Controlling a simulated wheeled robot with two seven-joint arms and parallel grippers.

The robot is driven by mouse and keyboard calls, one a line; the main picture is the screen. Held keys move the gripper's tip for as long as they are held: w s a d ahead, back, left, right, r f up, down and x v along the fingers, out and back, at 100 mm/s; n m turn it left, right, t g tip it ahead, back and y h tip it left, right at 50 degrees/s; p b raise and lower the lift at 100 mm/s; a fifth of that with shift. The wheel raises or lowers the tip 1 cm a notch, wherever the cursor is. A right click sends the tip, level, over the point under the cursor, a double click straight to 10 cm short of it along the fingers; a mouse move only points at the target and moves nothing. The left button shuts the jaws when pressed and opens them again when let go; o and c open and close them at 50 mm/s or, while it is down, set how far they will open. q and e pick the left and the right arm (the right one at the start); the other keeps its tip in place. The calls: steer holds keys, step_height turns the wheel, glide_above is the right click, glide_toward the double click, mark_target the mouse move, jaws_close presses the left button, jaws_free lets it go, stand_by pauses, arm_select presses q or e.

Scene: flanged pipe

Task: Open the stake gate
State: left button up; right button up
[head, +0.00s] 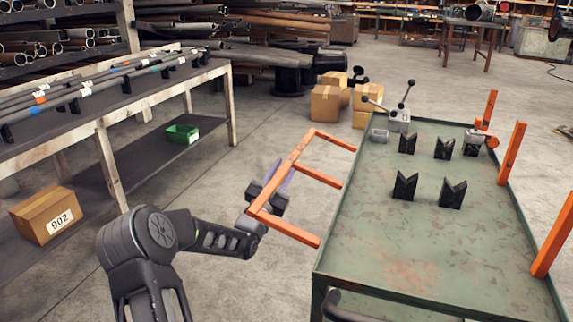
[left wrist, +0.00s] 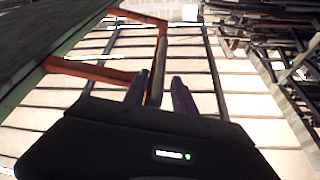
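The orange stake gate (head: 297,152) is a long rail with three stakes reaching to the left edge of the green cart (head: 400,245). It leans outward from the cart, away from the bed. My left gripper (head: 277,176) is at the rail, between the near and middle stakes. In the left wrist view the rail (left wrist: 157,70) runs between the two purple fingers of my left gripper (left wrist: 158,82). A gap shows beside the rail, so the fingers look open around it. The stake ends at the cart edge are too small to read. My right gripper is not in view.
Several black V-blocks (head: 443,148) stand on the cart. Upright orange stakes (head: 511,153) line its right edge. A pipe rack and workbench (head: 110,105) stand at left, with cardboard boxes (head: 325,103) behind. Clear floor lies between bench and cart.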

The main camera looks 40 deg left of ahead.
arm_select(q)
steer(key=v, duration=0.5)
steer(key=shift+s, duration=0.3)
steer(key=shift+s+d+f, duration=0.1)
steer(key=d+b+v, duration=0.1)
steer(key=b+v, duration=0.6)
steer(key=v, duration=0.1)
steer(key=shift+s+f+b, duration=0.15)
steer(key=shift+f+b, duration=0.05)
steer(key=shift+b, duration=0.2)
stand_by(0.3)
